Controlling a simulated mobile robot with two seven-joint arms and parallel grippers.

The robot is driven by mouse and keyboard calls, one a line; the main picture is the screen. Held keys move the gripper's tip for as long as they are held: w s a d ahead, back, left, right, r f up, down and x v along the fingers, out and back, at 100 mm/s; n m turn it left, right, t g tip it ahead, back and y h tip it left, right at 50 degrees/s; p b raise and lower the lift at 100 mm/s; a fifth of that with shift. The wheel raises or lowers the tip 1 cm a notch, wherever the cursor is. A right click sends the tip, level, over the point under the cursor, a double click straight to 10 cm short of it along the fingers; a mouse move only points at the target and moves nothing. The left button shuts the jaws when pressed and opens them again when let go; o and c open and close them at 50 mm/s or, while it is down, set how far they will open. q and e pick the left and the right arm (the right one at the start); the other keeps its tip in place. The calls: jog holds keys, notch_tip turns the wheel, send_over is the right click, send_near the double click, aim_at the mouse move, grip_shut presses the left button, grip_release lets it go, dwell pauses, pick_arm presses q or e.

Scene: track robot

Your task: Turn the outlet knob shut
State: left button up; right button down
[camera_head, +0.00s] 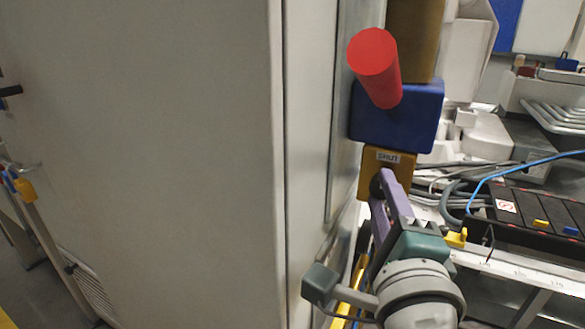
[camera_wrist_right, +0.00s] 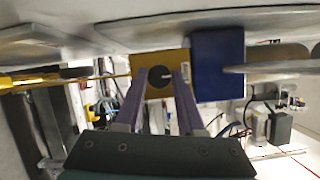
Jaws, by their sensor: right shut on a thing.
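A yellow-brown block (camera_head: 367,170) with a white "SHUT" label (camera_head: 388,156) sits below a blue block on the machine's side. It also shows in the right wrist view (camera_wrist_right: 140,98), with a dark round knob (camera_wrist_right: 158,84) on its face. My right gripper (camera_head: 380,180) reaches up to this block with its purple fingers. In the right wrist view its fingertips (camera_wrist_right: 160,74) are on either side of the knob and shut on it. A small pale mark shows on the knob's right side. In the head view the fingers mostly hide the knob. My left gripper is out of view.
A red cylinder (camera_head: 376,62) sticks out from the blue block (camera_head: 410,122), above my right gripper. A large grey cabinet panel (camera_head: 150,150) fills the left. Cables and a black tray (camera_head: 530,215) lie at right, with a metal rail below.

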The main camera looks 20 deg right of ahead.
jog(key=shift+f, duration=0.1)
jog(key=c, duration=0.5)
grip_release()
jog(key=v, duration=1)
